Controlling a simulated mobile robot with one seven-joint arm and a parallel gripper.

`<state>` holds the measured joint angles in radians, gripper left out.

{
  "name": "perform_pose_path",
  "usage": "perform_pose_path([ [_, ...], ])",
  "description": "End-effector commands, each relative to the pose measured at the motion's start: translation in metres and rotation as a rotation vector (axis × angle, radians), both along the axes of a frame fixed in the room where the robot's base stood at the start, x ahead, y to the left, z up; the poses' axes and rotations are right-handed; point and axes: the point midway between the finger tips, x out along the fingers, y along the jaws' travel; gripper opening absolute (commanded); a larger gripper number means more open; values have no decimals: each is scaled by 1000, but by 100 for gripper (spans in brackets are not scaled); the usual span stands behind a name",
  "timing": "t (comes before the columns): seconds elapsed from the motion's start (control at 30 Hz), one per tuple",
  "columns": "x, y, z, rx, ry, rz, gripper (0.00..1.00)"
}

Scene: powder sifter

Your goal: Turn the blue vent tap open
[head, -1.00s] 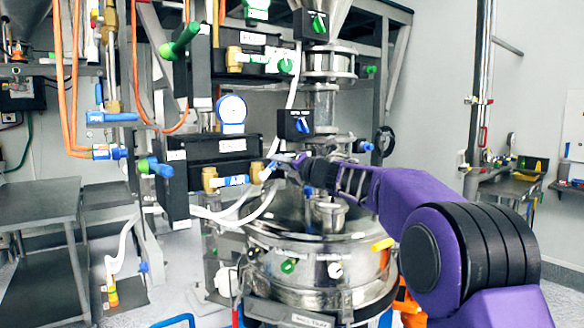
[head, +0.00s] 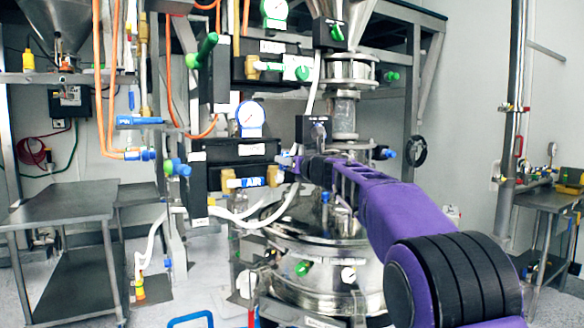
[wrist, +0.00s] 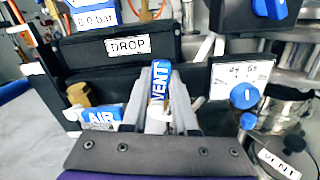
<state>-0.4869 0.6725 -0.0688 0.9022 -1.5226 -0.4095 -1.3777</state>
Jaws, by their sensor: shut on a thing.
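The blue vent tap (wrist: 158,85) has a lever marked VENT. In the wrist view it points up the picture, between the two pale fingers of my gripper (wrist: 158,108). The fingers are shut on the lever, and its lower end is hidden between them. In the head view my gripper (head: 290,161) is at the right end of a black box, and the vent tap is mostly hidden there. Its exact turn angle cannot be told.
A blue AIR tap (wrist: 100,117) with a brass fitting sits just left. A DROP box (wrist: 128,46) is above. A blue knob (wrist: 244,95) and white label plate (wrist: 238,74) are close on the right. The steel sifter vessel (head: 315,245) stands below my arm.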

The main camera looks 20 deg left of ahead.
Motion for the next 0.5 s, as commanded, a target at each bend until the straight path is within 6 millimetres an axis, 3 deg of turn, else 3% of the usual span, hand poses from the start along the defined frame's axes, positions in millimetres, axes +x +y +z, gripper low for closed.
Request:
perform_pose_path([
  [0.5,-5,4,3,-135,-156,1,0],
])
